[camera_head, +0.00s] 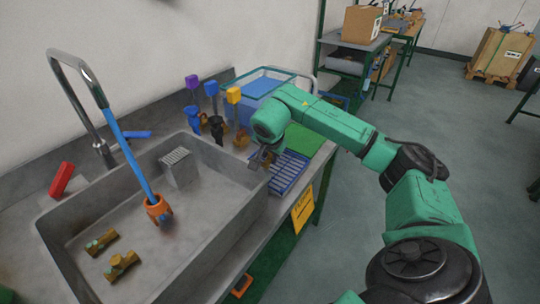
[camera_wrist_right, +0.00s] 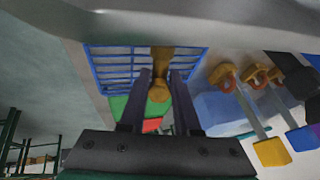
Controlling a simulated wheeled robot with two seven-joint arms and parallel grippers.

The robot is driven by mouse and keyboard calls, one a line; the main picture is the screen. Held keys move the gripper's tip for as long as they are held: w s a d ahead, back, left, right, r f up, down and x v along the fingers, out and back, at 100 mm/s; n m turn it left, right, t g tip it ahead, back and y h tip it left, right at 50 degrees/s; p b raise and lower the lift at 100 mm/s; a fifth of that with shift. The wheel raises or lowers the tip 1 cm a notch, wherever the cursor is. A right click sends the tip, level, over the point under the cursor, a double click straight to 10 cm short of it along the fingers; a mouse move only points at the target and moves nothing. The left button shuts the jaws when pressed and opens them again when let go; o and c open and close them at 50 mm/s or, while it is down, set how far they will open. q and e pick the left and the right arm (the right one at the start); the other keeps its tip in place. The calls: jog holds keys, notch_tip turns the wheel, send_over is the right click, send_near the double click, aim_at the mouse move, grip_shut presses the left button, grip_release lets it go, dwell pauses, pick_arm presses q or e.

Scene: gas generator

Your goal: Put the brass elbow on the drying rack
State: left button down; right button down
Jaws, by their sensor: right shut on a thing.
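My right gripper (camera_head: 262,158) is above the far right end of the sink, by the near left part of the blue wire drying rack (camera_head: 290,172). In the right wrist view, my right gripper (camera_wrist_right: 160,88) is shut on the brass elbow (camera_wrist_right: 172,60). The elbow sticks out past the fingertips, and the blue grid of the drying rack (camera_wrist_right: 112,66) shows behind it. I cannot tell whether elbow and rack touch. In the head view the elbow is mostly hidden by the gripper. My left gripper is not in view.
The grey sink (camera_head: 215,235) holds two brass fittings (camera_head: 122,265) and a grey block (camera_head: 178,168). A blue hose with an orange nozzle (camera_head: 158,210) hangs into it. A blue bin (camera_head: 265,85) is farther back.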

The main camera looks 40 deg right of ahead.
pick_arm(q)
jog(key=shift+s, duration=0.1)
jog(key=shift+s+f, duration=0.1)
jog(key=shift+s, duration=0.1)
pick_arm(e)
jog(key=c, duration=0.6)
grip_release()
jog(key=shift+r, duration=0.15)
jog(key=v, duration=1.2)
